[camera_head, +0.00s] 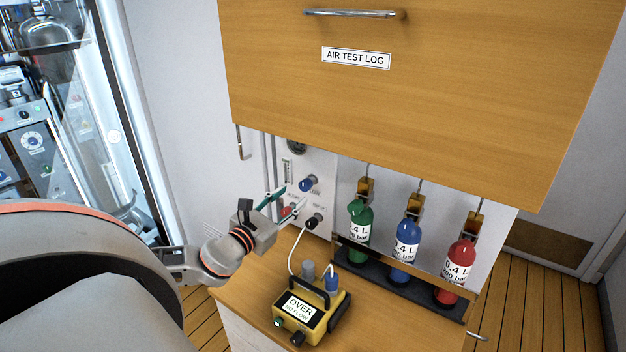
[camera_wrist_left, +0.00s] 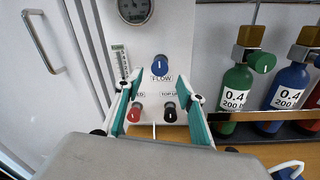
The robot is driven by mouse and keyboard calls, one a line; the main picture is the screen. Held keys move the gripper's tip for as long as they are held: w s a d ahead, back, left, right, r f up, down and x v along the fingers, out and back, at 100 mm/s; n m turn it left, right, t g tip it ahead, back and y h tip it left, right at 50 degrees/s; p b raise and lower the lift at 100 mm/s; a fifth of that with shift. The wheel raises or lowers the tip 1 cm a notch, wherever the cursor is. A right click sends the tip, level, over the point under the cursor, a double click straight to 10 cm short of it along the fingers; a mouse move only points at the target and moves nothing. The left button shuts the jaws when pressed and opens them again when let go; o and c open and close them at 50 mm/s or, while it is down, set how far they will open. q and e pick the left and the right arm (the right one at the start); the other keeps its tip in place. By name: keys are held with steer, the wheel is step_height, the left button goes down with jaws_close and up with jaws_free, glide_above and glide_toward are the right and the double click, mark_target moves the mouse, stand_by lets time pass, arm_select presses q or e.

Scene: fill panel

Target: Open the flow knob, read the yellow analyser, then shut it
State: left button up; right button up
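The blue flow knob (camera_head: 307,184) is on the white panel under the cupboard. In the left wrist view the knob (camera_wrist_left: 159,65) sits above the word FLOW, with its white mark about upright. My left gripper (camera_head: 290,197) is open and empty in front of the panel. In the left wrist view its green-padded fingers (camera_wrist_left: 158,88) are spread, with the knob beyond and between their tips, apart from them. The yellow analyser (camera_head: 323,325) stands on the wooden counter; its display reads OVER, NO FLOW. My right gripper is not in view.
A red knob (camera_wrist_left: 135,113) and a black knob (camera_wrist_left: 169,112) are below the flow knob. A gauge (camera_wrist_left: 134,8) is above. Green (camera_head: 360,225), blue (camera_head: 405,242) and red (camera_head: 458,262) bottles stand right. The cupboard (camera_head: 420,110) overhangs the panel. A white tube (camera_head: 292,250) runs near the analyser.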

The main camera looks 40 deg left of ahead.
mark_target(303, 187)
arm_select(q)
steer(key=shift+w+a+r, duration=0.1)
steer(key=shift+w, duration=0.4)
steer(key=shift+w+a+r, duration=0.1)
steer(key=shift+w, duration=0.4)
steer(key=w, duration=0.3)
steer(key=shift+a, duration=0.25)
steer(key=shift+w+a, duration=0.1)
steer(key=shift+w, duration=0.6)
steer(key=shift+w+f, duration=0.15)
steer(key=shift+w, duration=0.25)
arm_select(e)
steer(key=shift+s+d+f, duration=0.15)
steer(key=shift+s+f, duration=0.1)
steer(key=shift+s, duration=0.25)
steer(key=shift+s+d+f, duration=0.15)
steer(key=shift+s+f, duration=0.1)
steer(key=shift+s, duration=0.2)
arm_select(q)
steer(key=shift+c, duration=0.7)
jaws_close()
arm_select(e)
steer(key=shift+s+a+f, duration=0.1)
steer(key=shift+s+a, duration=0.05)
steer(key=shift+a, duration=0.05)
